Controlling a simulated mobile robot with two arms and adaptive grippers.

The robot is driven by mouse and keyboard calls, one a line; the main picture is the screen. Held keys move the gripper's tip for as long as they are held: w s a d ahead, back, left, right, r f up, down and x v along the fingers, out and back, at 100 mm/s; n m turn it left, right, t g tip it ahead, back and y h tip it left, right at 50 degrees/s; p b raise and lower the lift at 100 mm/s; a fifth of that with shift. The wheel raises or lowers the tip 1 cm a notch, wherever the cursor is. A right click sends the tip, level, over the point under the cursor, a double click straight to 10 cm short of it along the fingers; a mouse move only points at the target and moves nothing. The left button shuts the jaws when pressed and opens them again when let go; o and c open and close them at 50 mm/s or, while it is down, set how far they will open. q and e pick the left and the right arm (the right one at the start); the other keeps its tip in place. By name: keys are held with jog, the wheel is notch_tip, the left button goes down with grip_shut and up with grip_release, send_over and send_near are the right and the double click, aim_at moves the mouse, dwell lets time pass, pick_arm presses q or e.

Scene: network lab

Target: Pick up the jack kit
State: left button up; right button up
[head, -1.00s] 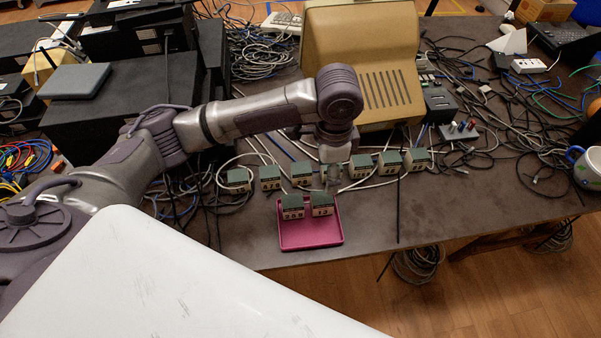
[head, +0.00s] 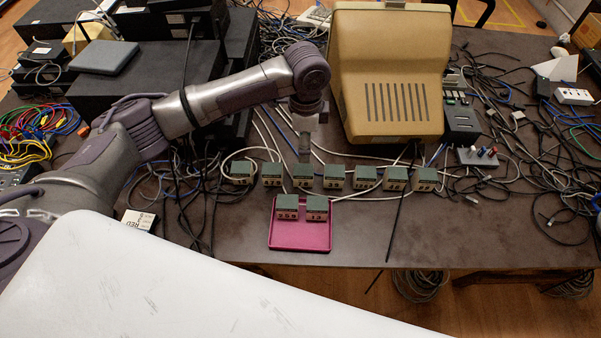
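Several small boxes with green tops and pale printed fronts stand in a row across the table, among them the third from the left (head: 303,177) and the fourth (head: 334,178). Two more such boxes (head: 288,207) stand in a pink tray (head: 300,240) in front of the row. The print is too small to tell which is the jack kit. My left gripper (head: 305,158) points down just above and behind the third box; its fingers are too small and blurred to read, and contact is unclear. My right gripper is out of view.
A large beige device (head: 388,75) stands behind the row. Loose cables (head: 520,150) cover the right of the table and run behind the boxes. A black cable (head: 398,205) hangs over the front edge. Bare table (head: 455,225) lies right of the tray.

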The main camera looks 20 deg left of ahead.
pick_arm(q)
send_over(303, 169)
jog(key=f, duration=0.4)
jog(key=shift+w+d+f, duration=0.1)
jog(key=shift+w+f, duration=0.1)
jog(key=shift+w, duration=0.2)
jog(key=shift+f, duration=0.45)
jog(key=f, duration=0.2)
jog(key=s+f+p, duration=0.1)
jog(key=f, duration=0.1)
jog(key=shift+f, duration=0.2)
jog(key=shift+w+f, duration=0.1)
jog(key=shift+f, duration=0.2)
jog(key=c, duration=1.2)
jog(key=shift+c, duration=0.5)
jog(key=shift+r, duration=0.1)
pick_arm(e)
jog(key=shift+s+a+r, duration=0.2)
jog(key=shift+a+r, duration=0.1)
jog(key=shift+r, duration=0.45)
pick_arm(q)
jog(key=shift+r, duration=0.1)
